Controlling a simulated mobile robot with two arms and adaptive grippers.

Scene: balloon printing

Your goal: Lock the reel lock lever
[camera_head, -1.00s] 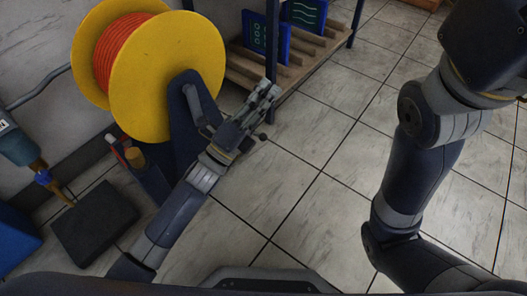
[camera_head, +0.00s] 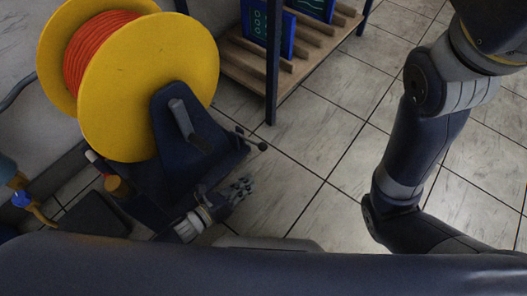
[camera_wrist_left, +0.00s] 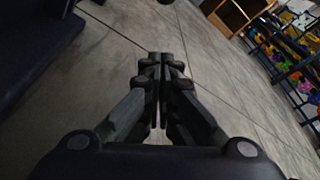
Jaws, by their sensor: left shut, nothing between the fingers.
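The yellow reel (camera_head: 150,85) with orange line wound on it stands on a dark blue stand (camera_head: 165,190) at the left of the head view. A grey lever (camera_head: 186,125) is on the stand's near upright, slanting down to the right. A thin black rod with a ball end (camera_head: 262,146) sticks out of the stand's right side. I cannot tell which is the lock lever. My left gripper (camera_head: 243,186) is shut and empty, low beside the stand and apart from both. In the left wrist view its fingers (camera_wrist_left: 161,60) are together over bare floor. My right gripper is out of view.
A wooden rack (camera_head: 255,65) with blue boards and a dark post stands behind the reel. A dark block (camera_head: 90,216) lies at the left. Tiled floor (camera_head: 310,130) is clear to the right. The left wrist view shows a rack of coloured items (camera_wrist_left: 285,50).

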